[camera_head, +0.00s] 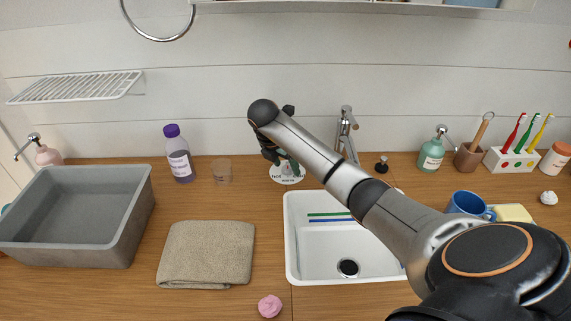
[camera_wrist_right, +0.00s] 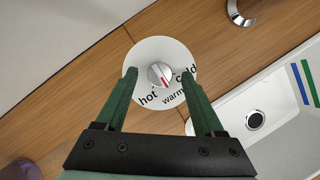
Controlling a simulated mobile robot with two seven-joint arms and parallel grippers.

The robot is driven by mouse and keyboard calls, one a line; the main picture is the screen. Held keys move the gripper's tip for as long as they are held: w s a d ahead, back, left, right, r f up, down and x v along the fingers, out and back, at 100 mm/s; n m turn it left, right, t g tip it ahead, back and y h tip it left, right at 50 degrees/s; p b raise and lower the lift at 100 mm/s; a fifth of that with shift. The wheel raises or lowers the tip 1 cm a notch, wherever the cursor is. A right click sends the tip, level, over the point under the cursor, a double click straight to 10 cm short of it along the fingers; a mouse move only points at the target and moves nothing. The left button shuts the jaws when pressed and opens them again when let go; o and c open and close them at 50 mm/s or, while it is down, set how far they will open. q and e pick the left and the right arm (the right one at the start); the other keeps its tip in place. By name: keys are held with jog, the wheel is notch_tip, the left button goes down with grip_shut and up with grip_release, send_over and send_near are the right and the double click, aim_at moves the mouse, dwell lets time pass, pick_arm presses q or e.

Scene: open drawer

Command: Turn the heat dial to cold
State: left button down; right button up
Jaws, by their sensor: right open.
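The heat dial (camera_wrist_right: 151,48) is a white disc labelled hot, warm and cold, with a grey knob (camera_wrist_right: 159,74) at its centre. The knob's red mark points toward the "warm" label in the wrist view. In the head view the dial (camera_head: 285,181) lies on the counter behind the sink, partly hidden by my right gripper (camera_head: 278,158). In the wrist view my right gripper (camera_wrist_right: 159,72) is open, its two green fingers spread on either side of the knob with gaps. I cannot tell its exact height above the disc. My left gripper is not in view.
A white sink (camera_head: 310,265) with a blue and a green stick and a faucet (camera_head: 346,135) are right of the dial. A folded towel (camera_head: 207,254) lies in front.

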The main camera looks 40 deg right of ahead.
jog(key=shift+c, duration=0.2)
grip_shut()
